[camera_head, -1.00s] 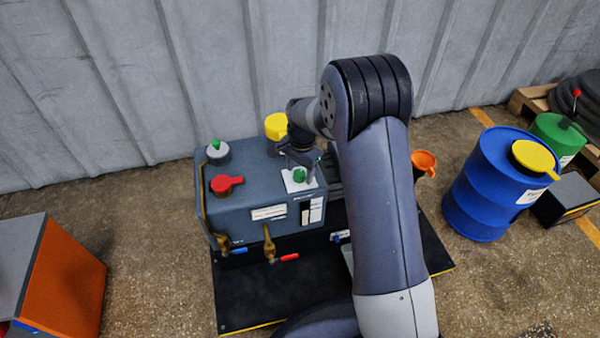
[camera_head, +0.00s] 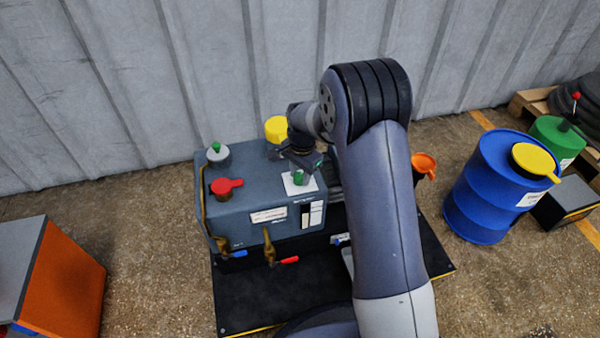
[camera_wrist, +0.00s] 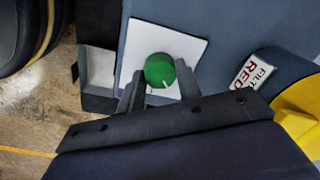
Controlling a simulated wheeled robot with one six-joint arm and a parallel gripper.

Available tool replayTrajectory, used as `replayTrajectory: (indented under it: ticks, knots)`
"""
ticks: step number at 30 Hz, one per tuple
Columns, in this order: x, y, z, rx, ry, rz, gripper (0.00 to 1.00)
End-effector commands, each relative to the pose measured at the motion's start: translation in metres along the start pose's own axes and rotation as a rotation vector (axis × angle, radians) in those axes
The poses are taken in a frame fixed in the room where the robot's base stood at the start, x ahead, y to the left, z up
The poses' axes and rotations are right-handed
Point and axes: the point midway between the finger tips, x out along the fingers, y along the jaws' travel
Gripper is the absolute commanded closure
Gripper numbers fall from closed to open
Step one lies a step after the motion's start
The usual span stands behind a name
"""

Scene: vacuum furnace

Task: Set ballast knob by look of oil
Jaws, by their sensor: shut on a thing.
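The green ballast knob (camera_head: 299,178) sits on a white plate (camera_head: 290,188) on top of the grey pump (camera_head: 255,196). In the wrist view the knob (camera_wrist: 159,68) lies between the two fingers of my gripper (camera_wrist: 159,82), which is shut on it. A short white mark on the knob's edge faces the gripper body. A narrow black-and-white strip, perhaps the oil sight glass, is on the pump's front face (camera_head: 305,215) beside a white label. The oil's look is too small to tell.
A red-handled cap (camera_head: 226,187), a green-topped fitting (camera_head: 217,153) and a yellow cap (camera_head: 277,129) stand around the pump top. Brass valves with blue and red handles are at the front. A blue drum (camera_head: 490,190) and orange funnel (camera_head: 424,165) stand right.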

Motion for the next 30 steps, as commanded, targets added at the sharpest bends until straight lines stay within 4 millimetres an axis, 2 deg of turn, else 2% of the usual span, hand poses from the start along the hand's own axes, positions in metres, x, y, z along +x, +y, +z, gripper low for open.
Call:
replayTrajectory:
  ticks: [8,30]
  knots:
    - [-0.0021,-0.0001,0.0003,0.088,0.005,0.001,0.9]
    - [-0.0011,-0.0004,0.0014,0.657,0.037,0.0,0.9]
